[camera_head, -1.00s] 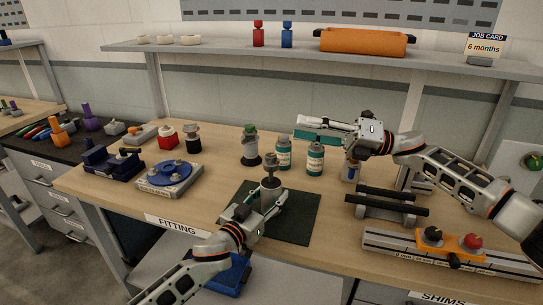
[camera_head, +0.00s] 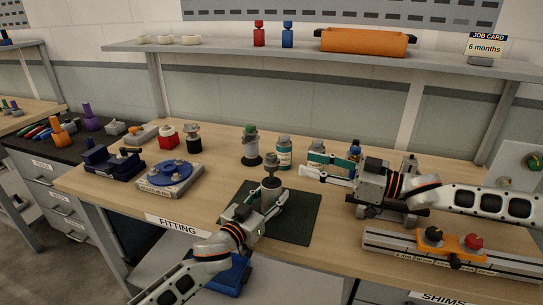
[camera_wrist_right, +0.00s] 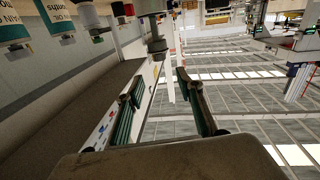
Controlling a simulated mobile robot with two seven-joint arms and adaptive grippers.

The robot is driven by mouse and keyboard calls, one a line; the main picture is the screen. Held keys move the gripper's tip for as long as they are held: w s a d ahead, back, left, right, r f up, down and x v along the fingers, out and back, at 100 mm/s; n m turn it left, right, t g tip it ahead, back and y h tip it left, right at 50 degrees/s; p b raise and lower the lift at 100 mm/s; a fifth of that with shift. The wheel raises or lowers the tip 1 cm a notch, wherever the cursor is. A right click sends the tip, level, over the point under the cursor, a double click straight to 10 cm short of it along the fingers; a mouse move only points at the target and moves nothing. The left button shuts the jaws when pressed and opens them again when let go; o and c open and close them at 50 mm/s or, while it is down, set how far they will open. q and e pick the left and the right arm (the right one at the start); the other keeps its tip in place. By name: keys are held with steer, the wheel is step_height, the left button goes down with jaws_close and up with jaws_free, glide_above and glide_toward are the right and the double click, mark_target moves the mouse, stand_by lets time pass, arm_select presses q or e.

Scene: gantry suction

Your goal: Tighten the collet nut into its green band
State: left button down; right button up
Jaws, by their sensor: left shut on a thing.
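A small grey holder with a dark, wider top (camera_head: 271,184) stands upright on the dark mat (camera_head: 296,218). The collet nut appears to be its top part; a green band cannot be made out on it. My left gripper (camera_head: 270,200) is shut on the holder's lower body, partly hiding it. My right gripper (camera_head: 304,165) is open and empty, to the right of the holder and apart from it. In the right wrist view its two fingers (camera_wrist_right: 162,105) are spread. A dark-flanged grey part (camera_wrist_right: 157,45) shows beyond them.
Teal-labelled bottles (camera_head: 284,153) and a green-topped part (camera_head: 251,146) stand behind the mat. A blue round fixture (camera_head: 172,174) is at left. A rail with an orange slider (camera_head: 458,244) is at right. The mat's right part is clear.

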mark_target(271, 155)
steer(key=shift+m, duration=0.3)
steer(key=x, duration=1.2)
steer(key=shift+w+d+f, duration=0.1)
steer(key=shift+f, duration=0.15)
steer(key=shift+c, duration=0.4)
jaws_close()
